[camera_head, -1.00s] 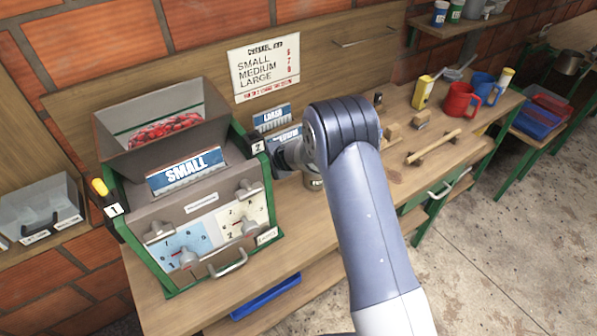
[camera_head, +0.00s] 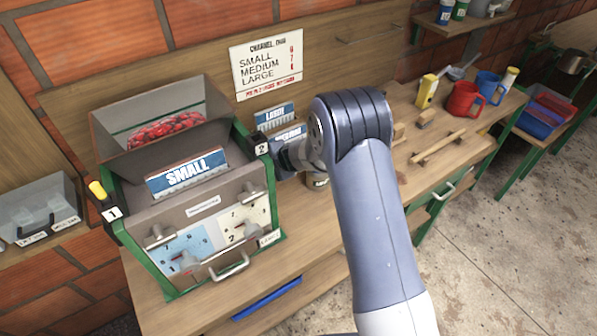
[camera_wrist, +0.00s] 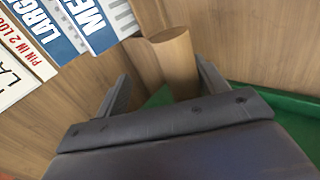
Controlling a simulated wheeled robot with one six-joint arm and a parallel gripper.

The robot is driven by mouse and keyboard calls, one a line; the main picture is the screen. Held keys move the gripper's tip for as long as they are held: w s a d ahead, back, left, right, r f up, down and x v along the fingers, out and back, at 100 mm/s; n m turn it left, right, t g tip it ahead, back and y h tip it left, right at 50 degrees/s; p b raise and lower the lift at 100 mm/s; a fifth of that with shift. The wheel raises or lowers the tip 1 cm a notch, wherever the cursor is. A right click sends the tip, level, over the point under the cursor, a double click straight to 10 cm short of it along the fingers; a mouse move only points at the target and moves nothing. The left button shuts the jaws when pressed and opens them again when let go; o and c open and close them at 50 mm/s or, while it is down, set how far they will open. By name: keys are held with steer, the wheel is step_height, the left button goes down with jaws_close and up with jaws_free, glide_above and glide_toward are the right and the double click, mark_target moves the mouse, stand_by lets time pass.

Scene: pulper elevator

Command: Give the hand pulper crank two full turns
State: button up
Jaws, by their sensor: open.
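The hand pulper (camera_head: 205,215) stands at the left of the bench, with red cherries (camera_head: 165,128) in its hopper and a blue SMALL plate (camera_head: 187,172) on its front. My gripper (camera_wrist: 165,85) is open in the wrist view, its two fingers on either side of a wooden cylinder (camera_wrist: 176,62) that looks like the crank handle. I cannot tell whether the fingers touch it. In the head view my gripper is at the pulper's right side, mostly hidden by my arm, and the crank is hidden there.
Blue-and-white plates, one marked LARGE (camera_head: 275,117), stand right of the hopper. A yellow container (camera_head: 427,92), a red mug (camera_head: 463,100) and wooden pieces (camera_head: 437,148) are farther right on the bench. A clear case (camera_head: 38,205) sits at far left.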

step_height(320, 180, up, 20)
steer(key=w+a+t+y, duration=0.2)
steer(key=w+t, duration=0.1)
steer(key=w+a+f, duration=0.4)
steer(key=w+f, duration=0.2)
steer(key=f, duration=0.2)
steer(key=shift+w+f, duration=0.2)
steer(key=shift+f, duration=0.1)
